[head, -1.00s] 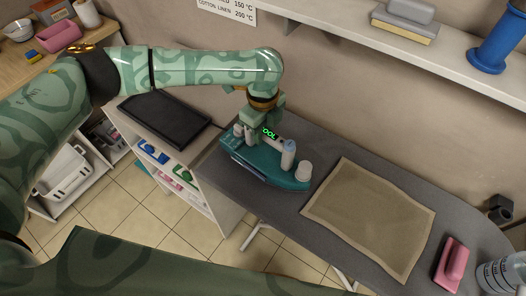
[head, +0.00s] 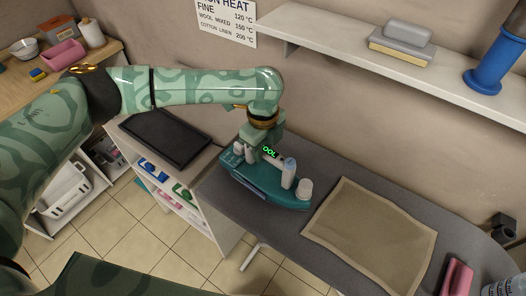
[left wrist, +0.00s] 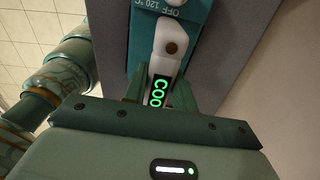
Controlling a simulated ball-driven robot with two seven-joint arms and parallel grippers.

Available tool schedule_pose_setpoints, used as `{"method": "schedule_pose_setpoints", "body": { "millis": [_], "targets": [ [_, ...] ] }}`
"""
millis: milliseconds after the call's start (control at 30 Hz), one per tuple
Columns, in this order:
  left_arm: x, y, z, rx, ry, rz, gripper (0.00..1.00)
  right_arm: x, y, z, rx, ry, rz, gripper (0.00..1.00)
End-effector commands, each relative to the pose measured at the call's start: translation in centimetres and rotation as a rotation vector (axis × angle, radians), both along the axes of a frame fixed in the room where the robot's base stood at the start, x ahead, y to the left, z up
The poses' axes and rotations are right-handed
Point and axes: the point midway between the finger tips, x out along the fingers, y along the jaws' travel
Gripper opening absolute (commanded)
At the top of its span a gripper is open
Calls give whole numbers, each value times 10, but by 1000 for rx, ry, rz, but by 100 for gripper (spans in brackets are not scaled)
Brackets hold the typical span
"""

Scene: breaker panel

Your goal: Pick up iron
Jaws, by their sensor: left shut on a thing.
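The iron (head: 262,190) has a teal body with white parts on top and sits at the left part of the grey ironing board (head: 330,165). My left gripper (head: 264,147) comes down from above and is shut on the iron's handle. A green lit display reading "COO" shows between the fingers in the left wrist view (left wrist: 160,92). A dial marked "OFF 120°C" shows on the iron (left wrist: 172,8) there. I cannot tell whether the iron touches the board. My right gripper is not in view.
A beige cloth (head: 370,235) lies on the board right of the iron. A pink block (head: 457,277) lies at its right end. A shelf (head: 330,38) runs along the wall above. A cabinet with a black tray (head: 165,138) stands at the left.

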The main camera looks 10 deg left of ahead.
Motion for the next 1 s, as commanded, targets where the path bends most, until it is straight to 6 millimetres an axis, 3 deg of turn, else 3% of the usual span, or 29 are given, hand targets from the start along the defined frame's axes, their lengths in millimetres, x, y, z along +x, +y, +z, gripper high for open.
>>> {"method": "schedule_pose_setpoints", "body": {
  "millis": [233, 467, 700, 1000],
  "targets": [
    [1, -1, 27, -4, -5, -1, 0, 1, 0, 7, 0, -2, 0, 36],
    [-16, -10, 51, -4, -3, -2, 0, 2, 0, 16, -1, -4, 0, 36],
    [-44, -25, 90, -4, -5, -4, 0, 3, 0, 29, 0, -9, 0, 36],
    [-97, -53, 113, -3, -4, -6, 0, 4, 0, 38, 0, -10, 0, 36]
  ]
}}
